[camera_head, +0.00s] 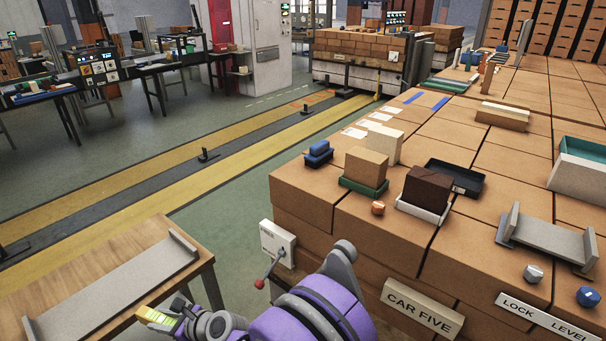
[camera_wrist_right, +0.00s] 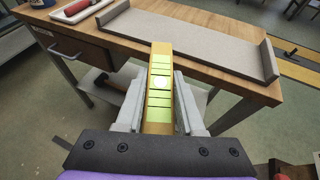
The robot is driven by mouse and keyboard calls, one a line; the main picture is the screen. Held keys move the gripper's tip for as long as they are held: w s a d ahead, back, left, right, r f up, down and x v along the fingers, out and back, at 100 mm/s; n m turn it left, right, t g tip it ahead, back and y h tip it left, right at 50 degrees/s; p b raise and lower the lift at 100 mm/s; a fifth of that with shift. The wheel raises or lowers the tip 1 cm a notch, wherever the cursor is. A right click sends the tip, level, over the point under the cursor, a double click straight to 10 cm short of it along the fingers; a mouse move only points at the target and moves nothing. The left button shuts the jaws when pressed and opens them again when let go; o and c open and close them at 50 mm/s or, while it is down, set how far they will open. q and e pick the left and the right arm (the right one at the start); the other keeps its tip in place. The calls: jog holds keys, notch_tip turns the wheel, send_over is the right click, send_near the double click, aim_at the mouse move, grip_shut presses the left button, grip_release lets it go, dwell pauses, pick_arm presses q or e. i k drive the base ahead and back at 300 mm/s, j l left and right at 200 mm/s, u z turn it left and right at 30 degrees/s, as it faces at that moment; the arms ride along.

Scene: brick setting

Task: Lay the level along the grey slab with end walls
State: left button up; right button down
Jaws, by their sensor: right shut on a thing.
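The level (camera_wrist_right: 160,80) is a narrow yellow bar with a green-yellow face. My right gripper (camera_wrist_right: 157,98) is shut on it, with one finger along each side. In the head view the level (camera_head: 158,319) shows at the bottom left, at the table's right edge. A grey slab with end walls (camera_head: 112,292) lies on the wooden table, left of the level. In the wrist view the slab (camera_wrist_right: 190,40) is beyond the level, whose far end overlaps its near edge in the picture. Whether they touch I cannot tell. My left gripper is not in view.
A brick stack (camera_head: 390,240) stands at the right, carrying small blocks, trays and another grey walled slab (camera_head: 550,239). A red-knobbed lever box (camera_head: 277,241) is on its side.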

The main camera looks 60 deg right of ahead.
aim_at(547, 235)
jog(key=k+l+z, duration=0.1)
jog(key=k, duration=0.35)
jog(key=k+l+z, duration=0.15)
jog(key=k, duration=0.25)
jog(key=k+l+z, duration=0.1)
jog(key=k, duration=0.35)
jog(key=k+l+z, duration=0.15)
jog(key=k, duration=0.25)
